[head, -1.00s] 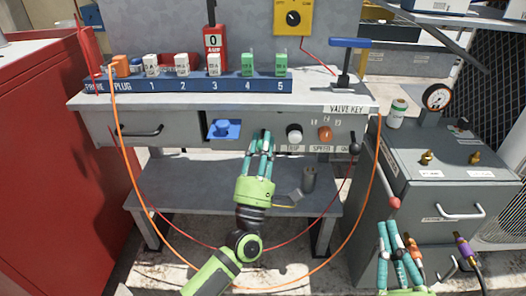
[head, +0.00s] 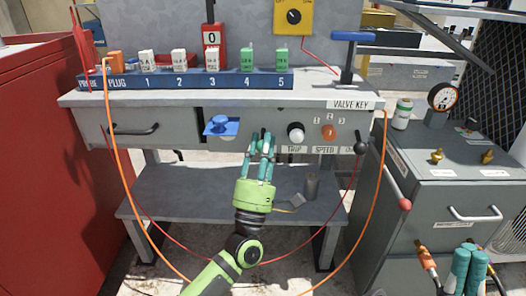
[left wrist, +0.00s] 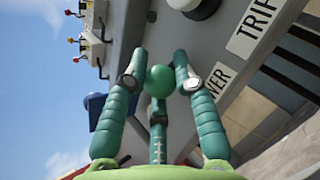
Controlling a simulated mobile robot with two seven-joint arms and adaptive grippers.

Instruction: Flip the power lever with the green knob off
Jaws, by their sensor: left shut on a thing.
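The power lever's round green knob (left wrist: 160,81) sits among the fingers of my left gripper (left wrist: 161,84) in the left wrist view. One finger is on each side of it and the third lies below, over the lever's shaft. A panel label (left wrist: 219,79), partly covered, reads "WER". In the head view my left gripper (head: 262,143) is at the bench's front panel, left of the white TRIP knob (head: 296,132), and its fingers hide the green knob. My right gripper (head: 468,268) is at the lower right, its teal fingers close together and partly cut off; its opening is unclear.
A blue knob (head: 221,125) is left of the lever. An orange SPEED knob (head: 329,132) and a black-knobbed lever (head: 361,146) are to the right. An orange cable (head: 117,160) hangs before the bench. A grey cabinet (head: 420,205) stands right, a red one (head: 45,170) left.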

